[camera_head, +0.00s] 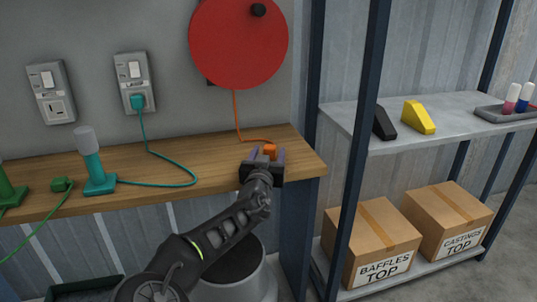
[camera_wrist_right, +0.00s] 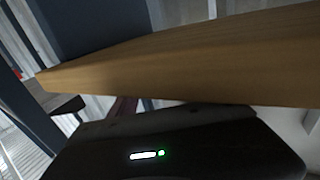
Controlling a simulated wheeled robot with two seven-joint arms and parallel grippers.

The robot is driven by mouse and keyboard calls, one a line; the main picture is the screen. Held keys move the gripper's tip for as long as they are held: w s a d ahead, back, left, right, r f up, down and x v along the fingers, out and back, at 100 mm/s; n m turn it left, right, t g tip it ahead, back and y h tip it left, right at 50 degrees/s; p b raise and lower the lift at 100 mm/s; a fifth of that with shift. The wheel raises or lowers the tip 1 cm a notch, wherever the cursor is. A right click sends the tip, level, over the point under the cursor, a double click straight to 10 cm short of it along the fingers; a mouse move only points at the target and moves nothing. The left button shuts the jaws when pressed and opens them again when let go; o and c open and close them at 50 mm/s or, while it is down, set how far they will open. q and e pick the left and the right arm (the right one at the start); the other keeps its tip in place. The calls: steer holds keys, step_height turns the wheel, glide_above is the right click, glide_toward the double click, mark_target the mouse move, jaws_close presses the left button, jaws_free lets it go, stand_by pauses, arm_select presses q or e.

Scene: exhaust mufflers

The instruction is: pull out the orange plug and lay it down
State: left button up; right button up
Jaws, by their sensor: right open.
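The orange plug (camera_head: 270,151) lies on the wooden bench (camera_head: 225,151) near its right end. Its orange cable runs left and up to the red disc (camera_head: 238,42) on the wall. My right gripper (camera_head: 264,159) is open at the bench's front edge, its fingertips around or just in front of the plug; I cannot tell which. In the right wrist view the bench edge (camera_wrist_right: 190,60) fills the middle, my dark gripper body is below it, and the plug is not visible. My left gripper is not in view.
The left wall socket (camera_head: 52,92) is empty; the other (camera_head: 134,84) holds a teal plug (camera_head: 138,102). A teal tool (camera_head: 93,165) and green plug (camera_head: 62,184) are on the bench's left. A blue-framed shelf (camera_head: 361,150) with cartons (camera_head: 374,240) stands at the right.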

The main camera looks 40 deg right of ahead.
steer(key=p+v, duration=0.1)
steer(key=v, duration=0.6)
steer(key=shift+s+a, duration=0.3)
stand_by(0.4)
